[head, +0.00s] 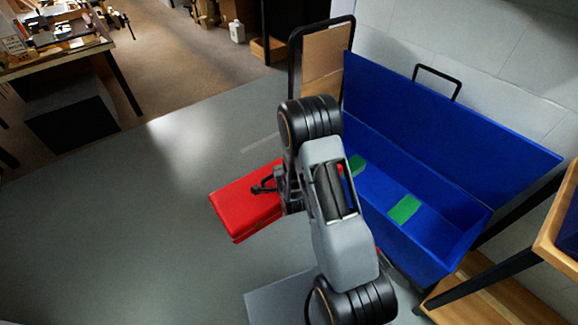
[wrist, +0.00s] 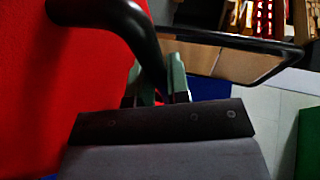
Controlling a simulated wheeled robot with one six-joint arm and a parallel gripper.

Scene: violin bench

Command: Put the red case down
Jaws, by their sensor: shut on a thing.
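The red case (head: 245,205) is held by its dark handle, to the left of my arm in the head view. It appears raised over the grey floor, though its height is hard to tell. Part of the case is hidden behind my arm. In the wrist view the red case (wrist: 55,90) fills the left side. My gripper (wrist: 157,92) is shut on its black handle (wrist: 150,50), between two greenish fingers. In the head view my gripper (head: 284,186) is mostly hidden by the wrist.
A blue open bin (head: 455,165) with green patches inside stands right of my arm against a white wall. A black-framed brown panel (head: 325,70) stands behind. A wooden shelf (head: 490,300) is at lower right. A workbench (head: 55,60) is far left. Grey floor (head: 120,230) at left is clear.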

